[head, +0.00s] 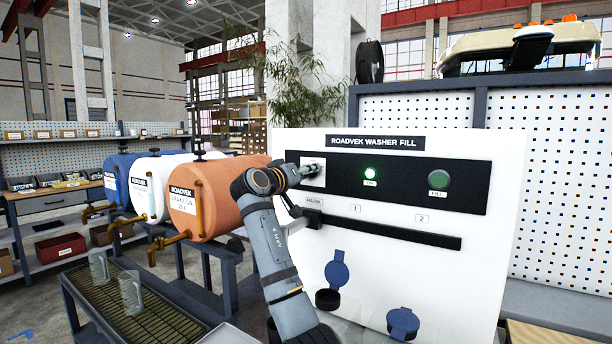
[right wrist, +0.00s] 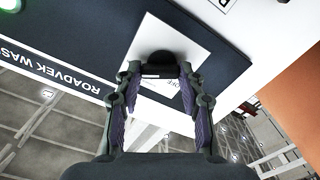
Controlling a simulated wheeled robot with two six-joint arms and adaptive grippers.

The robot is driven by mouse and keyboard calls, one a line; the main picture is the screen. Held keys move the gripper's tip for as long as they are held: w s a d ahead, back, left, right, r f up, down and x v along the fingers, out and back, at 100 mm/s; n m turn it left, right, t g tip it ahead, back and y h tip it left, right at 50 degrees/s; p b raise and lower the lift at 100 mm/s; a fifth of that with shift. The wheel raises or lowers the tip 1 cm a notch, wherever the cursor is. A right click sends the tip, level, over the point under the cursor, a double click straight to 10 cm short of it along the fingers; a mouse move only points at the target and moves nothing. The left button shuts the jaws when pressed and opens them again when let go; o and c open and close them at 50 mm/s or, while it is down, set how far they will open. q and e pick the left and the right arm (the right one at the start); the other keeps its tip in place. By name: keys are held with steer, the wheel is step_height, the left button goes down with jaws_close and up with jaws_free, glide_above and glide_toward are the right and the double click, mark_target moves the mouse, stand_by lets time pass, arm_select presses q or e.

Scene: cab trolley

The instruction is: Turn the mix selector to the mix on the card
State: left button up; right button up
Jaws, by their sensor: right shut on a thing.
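The white washer fill panel (head: 400,280) carries a black strip (head: 455,185) with a white selector plate (head: 318,180) at its left end. My right gripper (head: 308,170) is at this plate. In the right wrist view my right gripper (right wrist: 159,76) is shut on the dark selector knob (right wrist: 160,62), with a finger on either side. The white plate behind the knob shows in part, with small print that I cannot read fully. The knob is hidden in the head view. I cannot make out a mix card. My left gripper is not in view.
A lit green button (head: 370,174) and a darker green button (head: 438,180) sit right of the selector. A black ledge (head: 400,230) runs below small labels. Blue caps (head: 337,272) hang lower. Orange (head: 200,195), white and blue drums stand left, above a rack with clear jugs (head: 131,293).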

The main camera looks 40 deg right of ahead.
steer(key=shift+f, duration=0.25)
steer(key=o, duration=1.1)
steer(key=shift+a, duration=0.1)
steer(key=shift+c, duration=0.2)
steer(key=shift+o, duration=0.5)
steer(key=shift+r, duration=0.15)
steer(key=v, duration=1.2)
steer(key=shift+r, duration=0.1)
